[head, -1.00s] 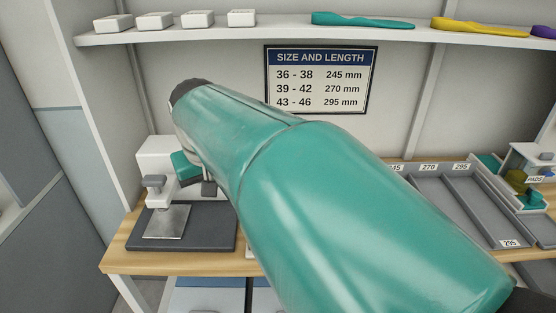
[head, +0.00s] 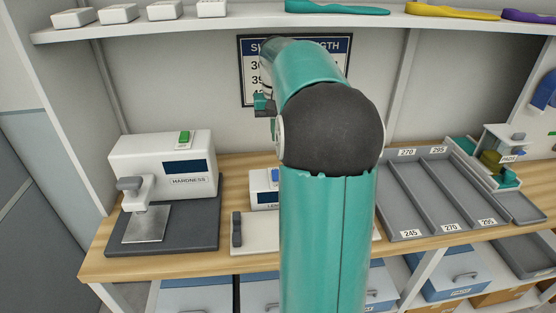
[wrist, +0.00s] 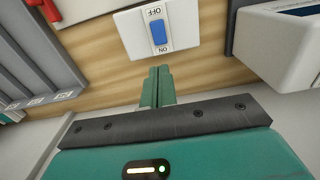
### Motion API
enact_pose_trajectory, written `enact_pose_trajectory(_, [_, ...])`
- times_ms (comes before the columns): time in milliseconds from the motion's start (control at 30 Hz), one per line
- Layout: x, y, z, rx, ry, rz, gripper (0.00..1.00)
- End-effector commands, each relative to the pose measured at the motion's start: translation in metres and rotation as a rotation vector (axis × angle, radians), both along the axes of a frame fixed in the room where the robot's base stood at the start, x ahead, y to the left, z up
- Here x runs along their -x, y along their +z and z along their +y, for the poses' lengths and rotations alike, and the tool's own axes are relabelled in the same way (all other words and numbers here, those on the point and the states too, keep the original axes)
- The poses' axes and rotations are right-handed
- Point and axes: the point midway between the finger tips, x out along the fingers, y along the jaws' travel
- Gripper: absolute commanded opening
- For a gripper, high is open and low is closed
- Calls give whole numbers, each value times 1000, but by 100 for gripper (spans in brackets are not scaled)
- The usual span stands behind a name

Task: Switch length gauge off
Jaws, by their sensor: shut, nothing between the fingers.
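The length gauge (head: 262,203) is a white box with a dark display on the bench, partly hidden behind my arm in the head view. Its blue rocker switch (head: 275,175) shows on top. In the wrist view the gauge (wrist: 185,20) is upside down, with the blue switch (wrist: 158,32) between the OFF and ON labels; ON is the side nearer my gripper. Which way the rocker is tipped I cannot tell. My gripper (wrist: 158,72) is shut and empty, pointing toward the switch and apart from it. In the head view my arm mostly hides the gripper.
A white hardness tester (head: 150,157) with a green switch (head: 184,138) stands left of the gauge. A grey sorting tray (head: 408,196) lies to the right. A shelf (head: 240,25) with boxes and insoles runs above. A size sign (head: 345,45) hangs behind my arm.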

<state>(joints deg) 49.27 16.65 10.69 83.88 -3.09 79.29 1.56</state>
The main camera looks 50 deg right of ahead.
Motion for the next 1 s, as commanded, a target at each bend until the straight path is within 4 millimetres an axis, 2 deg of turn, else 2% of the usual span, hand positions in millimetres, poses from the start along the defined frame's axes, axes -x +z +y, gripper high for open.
enact_pose_trajectory(367, [0, -7, 1, -1, 1, 1, 0])
enact_pose_trajectory(467, [1, -20, 0, -1, 0, 2, 0])
enact_pose_trajectory(800, [1, -80, -1, -2, -2, 2, 0])
enact_pose_trajectory(1000, [0, -98, -2, 1, -2, 1, 0])
